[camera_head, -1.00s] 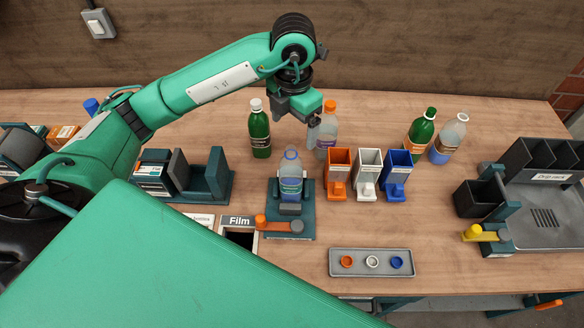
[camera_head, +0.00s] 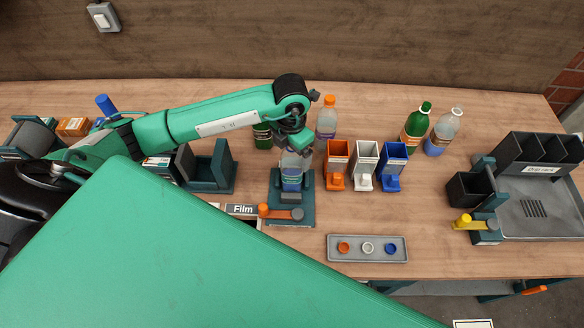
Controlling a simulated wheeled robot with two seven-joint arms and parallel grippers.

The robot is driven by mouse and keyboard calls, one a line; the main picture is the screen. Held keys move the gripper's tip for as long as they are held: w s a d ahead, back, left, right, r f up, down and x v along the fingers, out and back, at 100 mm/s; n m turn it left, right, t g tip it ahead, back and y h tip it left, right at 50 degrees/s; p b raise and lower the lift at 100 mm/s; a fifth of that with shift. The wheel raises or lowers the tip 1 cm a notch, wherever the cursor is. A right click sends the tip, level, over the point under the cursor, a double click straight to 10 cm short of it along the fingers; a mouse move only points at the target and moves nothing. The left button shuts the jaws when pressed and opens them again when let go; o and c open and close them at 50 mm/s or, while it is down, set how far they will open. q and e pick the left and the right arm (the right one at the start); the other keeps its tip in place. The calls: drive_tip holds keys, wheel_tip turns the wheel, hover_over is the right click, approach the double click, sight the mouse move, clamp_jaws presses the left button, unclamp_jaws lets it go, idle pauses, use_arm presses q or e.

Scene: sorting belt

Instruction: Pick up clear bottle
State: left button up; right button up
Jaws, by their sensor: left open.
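A clear bottle (camera_head: 291,178) with a bluish label stands upright in a dark teal holder (camera_head: 305,207) at the middle of the table. My left gripper (camera_head: 297,150) is right over its top and open; the wrist and fingers hide the cap and neck. I cannot tell whether the fingers touch the bottle. Another clear bottle (camera_head: 327,120) with an orange cap stands behind and to the right. A third clear bottle (camera_head: 444,133) with a pale cap and blue lower part stands further right. My right gripper is not in view.
A green bottle (camera_head: 262,136) is mostly hidden behind my left arm. Another green bottle (camera_head: 416,125) stands at right. Orange (camera_head: 336,163), white (camera_head: 364,165) and blue (camera_head: 392,165) bins stand right of the holder. A cap tray (camera_head: 368,257) lies in front. A drip rack (camera_head: 545,205) is far right.

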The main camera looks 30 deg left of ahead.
use_arm(q)
drive_tip(key=shift+f, duration=0.7)
drive_tip(key=c, duration=1.3)
drive_tip(key=shift+c, duration=0.5)
drive_tip(key=shift+r, duration=0.1)
